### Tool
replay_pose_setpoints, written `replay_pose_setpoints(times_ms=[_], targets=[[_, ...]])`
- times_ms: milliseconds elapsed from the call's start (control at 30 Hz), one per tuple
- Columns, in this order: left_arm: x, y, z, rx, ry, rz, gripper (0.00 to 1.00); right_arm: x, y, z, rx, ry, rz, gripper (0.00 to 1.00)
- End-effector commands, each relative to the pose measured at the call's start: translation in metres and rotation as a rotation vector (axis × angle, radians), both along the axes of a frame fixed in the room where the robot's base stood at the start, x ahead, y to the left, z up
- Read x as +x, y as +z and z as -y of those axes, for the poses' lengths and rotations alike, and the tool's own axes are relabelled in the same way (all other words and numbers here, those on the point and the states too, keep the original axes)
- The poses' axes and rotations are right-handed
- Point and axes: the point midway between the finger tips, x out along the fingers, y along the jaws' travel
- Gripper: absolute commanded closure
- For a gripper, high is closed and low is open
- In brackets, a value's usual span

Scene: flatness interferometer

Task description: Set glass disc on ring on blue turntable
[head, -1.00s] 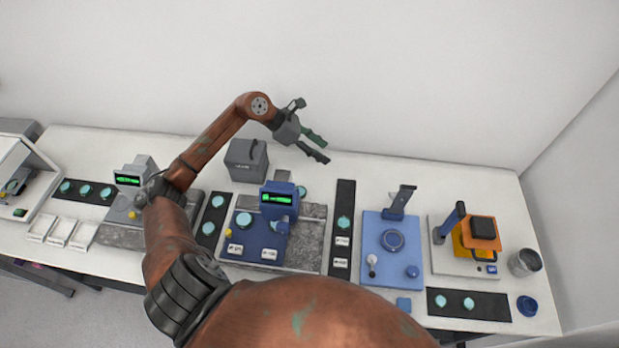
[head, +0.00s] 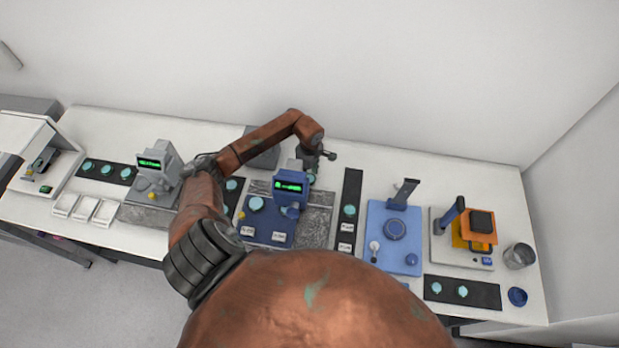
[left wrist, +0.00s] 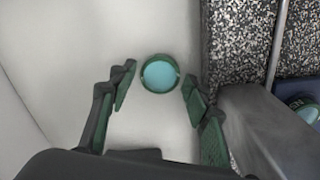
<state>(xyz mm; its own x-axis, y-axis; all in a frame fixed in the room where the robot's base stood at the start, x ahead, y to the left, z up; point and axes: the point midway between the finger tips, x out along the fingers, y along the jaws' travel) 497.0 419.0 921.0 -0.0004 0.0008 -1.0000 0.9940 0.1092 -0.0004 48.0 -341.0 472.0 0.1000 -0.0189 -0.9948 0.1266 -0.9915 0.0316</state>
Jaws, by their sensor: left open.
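A pale blue glass disc with a dark green rim (left wrist: 160,75) lies on the white surface in the left wrist view. My left gripper (left wrist: 157,78) is open, with one finger on each side of the disc and gaps between. In the head view, the left gripper (head: 316,168) points down behind the blue instrument, which partly hides it and the disc. A round blue turntable with a ring (head: 395,229) sits on a blue base plate (head: 379,258) right of centre; no disc is clearly visible on it. My right gripper is not in view.
The blue instrument with a green display (head: 290,186) stands close in front of the left gripper. A black strip (head: 350,188) with a disc and labels lies between it and the blue base. A dark post (head: 405,192) rises behind the turntable. A metal cup (head: 519,256) stands far right.

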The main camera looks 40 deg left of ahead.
Motion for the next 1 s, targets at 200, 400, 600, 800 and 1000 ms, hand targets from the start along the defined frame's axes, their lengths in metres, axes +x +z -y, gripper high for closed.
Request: replay_pose_setpoints(times_ms=[200, 400, 600, 800, 1000], targets=[[0.0, -0.0084, 0.0001, -0.001, 0.001, 0.001, 0.55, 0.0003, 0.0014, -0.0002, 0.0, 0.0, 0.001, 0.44], [-0.0001, -0.0081, 0.0, -0.001, 0.001, 0.0, 0.62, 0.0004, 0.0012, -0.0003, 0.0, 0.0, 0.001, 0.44], [-0.0001, -0.0079, 0.0, -0.001, 0.001, 0.001, 0.75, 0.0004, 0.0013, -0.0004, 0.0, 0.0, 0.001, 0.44], [0.0, -0.0078, 0.0, -0.001, 0.001, 0.001, 0.89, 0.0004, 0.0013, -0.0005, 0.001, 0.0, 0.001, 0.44], [0.0002, -0.0073, -0.0001, -0.001, 0.001, 0.001, 0.89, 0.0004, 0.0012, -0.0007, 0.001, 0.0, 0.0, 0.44]])
